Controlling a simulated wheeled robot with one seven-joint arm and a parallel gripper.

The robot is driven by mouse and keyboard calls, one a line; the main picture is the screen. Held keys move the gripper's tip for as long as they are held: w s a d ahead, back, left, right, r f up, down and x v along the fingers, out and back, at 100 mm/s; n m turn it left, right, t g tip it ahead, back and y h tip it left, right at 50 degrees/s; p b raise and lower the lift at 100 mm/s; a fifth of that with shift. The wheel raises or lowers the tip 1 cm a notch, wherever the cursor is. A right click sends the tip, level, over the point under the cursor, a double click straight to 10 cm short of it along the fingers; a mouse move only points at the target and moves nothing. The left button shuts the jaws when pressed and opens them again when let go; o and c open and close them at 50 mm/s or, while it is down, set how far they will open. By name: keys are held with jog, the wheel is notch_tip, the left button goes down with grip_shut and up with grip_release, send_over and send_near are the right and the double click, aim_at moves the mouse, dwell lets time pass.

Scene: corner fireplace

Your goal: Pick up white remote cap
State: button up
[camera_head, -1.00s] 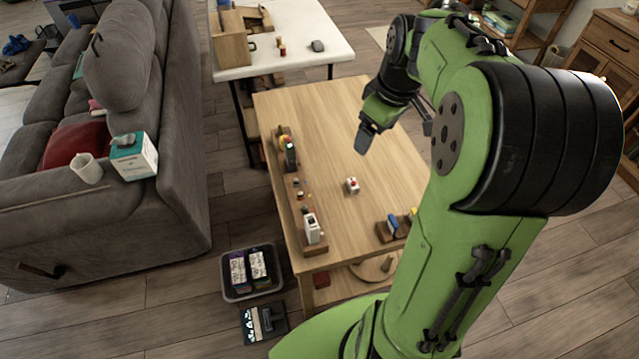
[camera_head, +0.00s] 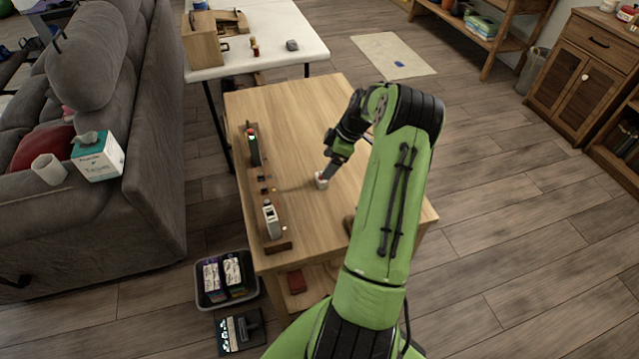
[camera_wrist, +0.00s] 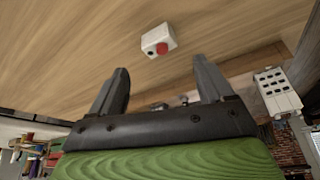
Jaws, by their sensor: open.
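The white remote cap (camera_head: 321,181), a small white block with a red button, sits on the wooden table (camera_head: 290,115). In the wrist view, the cap (camera_wrist: 157,41) lies beyond the fingertips, roughly centred between them, with its red side turned partly toward me. My gripper (camera_head: 328,172) is low over the table, right at the cap in the head view, and partly covers it. In the wrist view, my gripper (camera_wrist: 160,72) is open with nothing between its fingers. I cannot tell the exact gap to the cap.
A wooden rack (camera_head: 262,197) along the table's left edge carries a white device (camera_head: 271,219) and other small items. A white table (camera_head: 285,35) stands behind, a grey sofa (camera_head: 90,210) to the left. A bin (camera_head: 226,302) is on the floor. The table's middle is mostly clear.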

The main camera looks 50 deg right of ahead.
aim_at(321, 180)
jog(key=b+x, duration=0.2)
jog(key=x, duration=0.5)
jog(key=shift+s, duration=0.1)
